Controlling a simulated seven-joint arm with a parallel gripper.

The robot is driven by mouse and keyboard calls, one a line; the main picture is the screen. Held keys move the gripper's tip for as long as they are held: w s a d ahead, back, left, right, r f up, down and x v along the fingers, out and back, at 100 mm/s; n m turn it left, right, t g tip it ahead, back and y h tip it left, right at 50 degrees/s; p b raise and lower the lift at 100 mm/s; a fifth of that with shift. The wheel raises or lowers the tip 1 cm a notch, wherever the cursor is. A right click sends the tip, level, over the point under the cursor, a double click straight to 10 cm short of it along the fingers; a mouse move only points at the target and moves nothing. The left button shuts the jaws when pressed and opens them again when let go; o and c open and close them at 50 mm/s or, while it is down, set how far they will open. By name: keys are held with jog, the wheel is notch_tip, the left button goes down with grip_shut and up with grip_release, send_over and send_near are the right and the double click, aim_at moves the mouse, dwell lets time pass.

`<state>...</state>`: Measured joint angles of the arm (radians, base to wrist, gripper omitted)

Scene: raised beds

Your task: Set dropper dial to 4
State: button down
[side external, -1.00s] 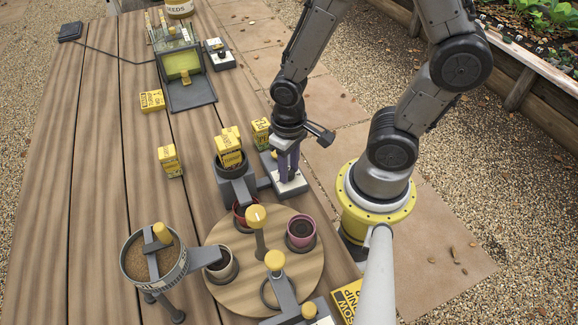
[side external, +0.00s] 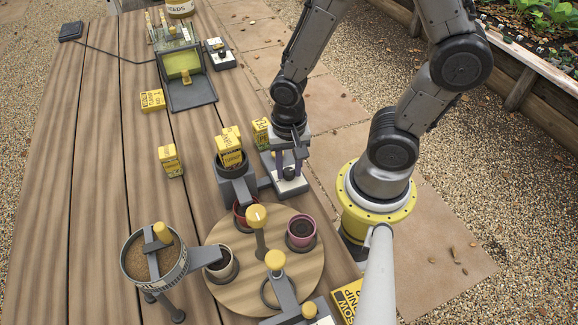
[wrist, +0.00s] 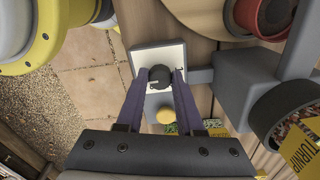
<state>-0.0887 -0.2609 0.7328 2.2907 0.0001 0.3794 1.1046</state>
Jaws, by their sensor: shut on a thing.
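The dropper dial is a dark round knob (wrist: 160,77) on a white plate (wrist: 143,57) atop a small grey box (side external: 292,187). My gripper (side external: 288,171) points down over this box. In the wrist view my purple fingers (wrist: 160,82) stand on either side of the knob, shut on it. A pale pointer line shows on the knob, toward the lower left in that view. A dark mark is at the plate's right edge; the other numbers are hidden or too small to read. A yellow button (wrist: 165,115) sits on the same box.
A dark holder (side external: 237,188) with yellow seed packets (side external: 229,150) is joined to the box on the left. A round wooden turntable (side external: 308,270) with pots (side external: 301,235) stands in front. Another packet (side external: 262,131) is close behind the box.

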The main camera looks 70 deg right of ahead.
aim_at(289, 171)
jog(key=shift+m, duration=0.3)
jog(key=c, duration=0.5)
grip_release()
jog(key=shift+c, duration=0.2)
notch_tip(289, 171, up, 14)
dwell(0.5)
